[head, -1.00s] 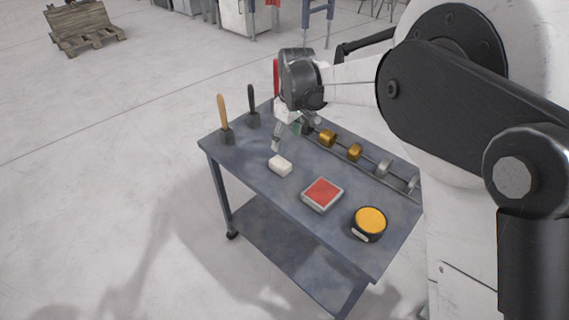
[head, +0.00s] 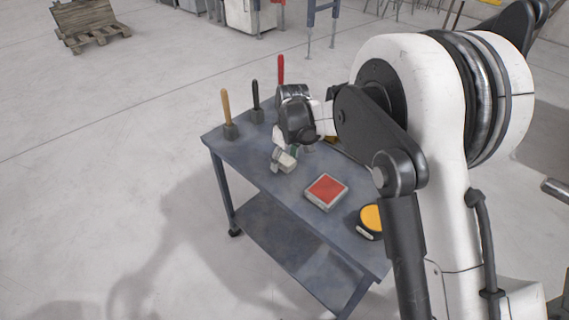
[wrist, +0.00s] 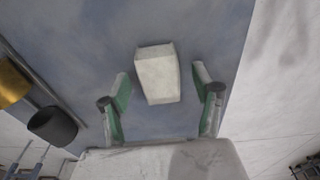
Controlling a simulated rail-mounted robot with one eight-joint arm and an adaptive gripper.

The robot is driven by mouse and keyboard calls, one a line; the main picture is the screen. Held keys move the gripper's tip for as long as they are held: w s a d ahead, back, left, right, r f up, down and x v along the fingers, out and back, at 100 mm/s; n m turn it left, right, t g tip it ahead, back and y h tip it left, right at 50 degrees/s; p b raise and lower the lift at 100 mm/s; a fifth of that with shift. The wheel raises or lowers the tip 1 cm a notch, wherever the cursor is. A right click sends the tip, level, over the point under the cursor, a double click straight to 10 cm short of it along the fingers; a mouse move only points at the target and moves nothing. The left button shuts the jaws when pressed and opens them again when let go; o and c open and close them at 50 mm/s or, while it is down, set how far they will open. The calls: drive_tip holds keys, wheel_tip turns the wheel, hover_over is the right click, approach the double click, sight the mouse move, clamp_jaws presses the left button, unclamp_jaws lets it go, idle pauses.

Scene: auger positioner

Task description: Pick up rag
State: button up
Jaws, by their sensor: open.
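The rag looks like a small white block (head: 288,165) lying on the blue-grey table (head: 246,171). It also shows in the wrist view as a pale block (wrist: 158,79), lying between and slightly beyond the fingertips. My gripper (head: 279,158) points down at the rag, with a finger just left of it in the head view. In the wrist view my gripper (wrist: 161,84) is open, with one green-padded finger on each side of the rag and a visible gap to each. Whether the fingertips reach down to the rag's height I cannot tell.
A red-topped square tray (head: 326,190) and a yellow-topped round tin (head: 371,218) sit to the right. Upright handled tools, tan (head: 229,115), black (head: 256,102) and red (head: 281,80), stand at the back. A gold ring (wrist: 12,82) and a dark cylinder (wrist: 52,125) lie left in the wrist view.

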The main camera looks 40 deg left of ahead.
sight(283, 158)
drive_tip(key=shift+f, duration=0.1)
drive_tip(key=shift+c, duration=0.4)
drive_tip(key=c, duration=1.2)
drive_tip(key=shift+o, duration=0.2)
drive_tip(key=shift+r, duration=0.8)
wheel_tip(283, 158, up, 3)
drive_tip(key=shift+f+p, duration=0.1)
drive_tip(key=shift+p, duration=0.25)
drive_tip(key=s+a+r, duration=0.1)
drive_tip(key=s+r, duration=0.2)
drive_tip(key=s, duration=0.2)
drive_tip(key=s+a+r+p, duration=0.1)
drive_tip(key=s+r, duration=0.2)
drive_tip(key=s, duration=0.3)
drive_tip(key=shift+s+a+r, duration=0.2)
drive_tip(key=shift+a+r, duration=0.1)
drive_tip(key=shift+r, duration=0.05)
